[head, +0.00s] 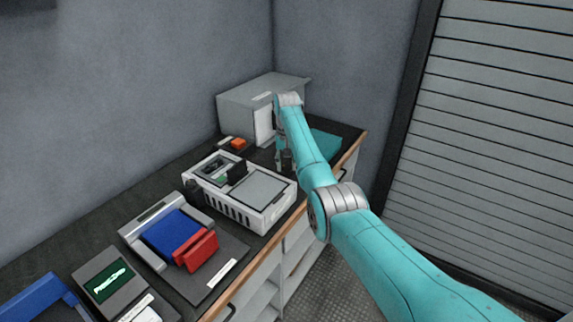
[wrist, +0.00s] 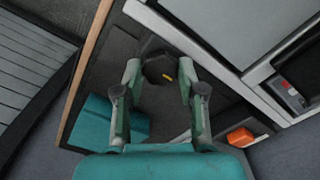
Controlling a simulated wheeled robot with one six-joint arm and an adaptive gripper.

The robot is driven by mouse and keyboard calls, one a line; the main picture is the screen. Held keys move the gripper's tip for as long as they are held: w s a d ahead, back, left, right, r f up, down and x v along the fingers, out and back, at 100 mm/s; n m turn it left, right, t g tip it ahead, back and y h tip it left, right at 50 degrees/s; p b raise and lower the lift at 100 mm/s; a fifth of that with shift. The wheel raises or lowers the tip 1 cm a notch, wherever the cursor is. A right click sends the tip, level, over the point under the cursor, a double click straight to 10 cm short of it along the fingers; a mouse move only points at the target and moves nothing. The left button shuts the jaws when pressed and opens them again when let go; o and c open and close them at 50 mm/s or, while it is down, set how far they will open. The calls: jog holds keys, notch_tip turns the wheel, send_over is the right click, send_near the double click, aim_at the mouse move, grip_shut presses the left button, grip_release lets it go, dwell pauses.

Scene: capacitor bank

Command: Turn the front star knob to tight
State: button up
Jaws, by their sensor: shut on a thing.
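The front star knob (wrist: 155,66) is a dark, roughly round knob with a small yellow mark, beside the pale-edged unit (head: 240,190) on the dark worktop. In the wrist view my gripper (wrist: 160,76) has one finger on each side of it and is shut on it. In the head view my gripper (head: 284,162) points down at the far end of this unit, and I cannot make out the knob there. The yellow mark points towards the lower right in the wrist view. I see no tight or loose marking.
A teal block (head: 325,145) lies right of my gripper, near the worktop's wooden edge. A grey cabinet (head: 240,108) stands behind, with an orange piece (head: 238,143) in front of it. A blue and red device (head: 175,237) sits nearer. A slatted shutter (head: 500,130) is at right.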

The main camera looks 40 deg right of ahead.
aim_at(287, 168)
jog(key=o, duration=1.1)
jog(key=shift+o, duration=0.2)
notch_tip(287, 168, up, 12)
jog(key=shift+s, duration=0.1)
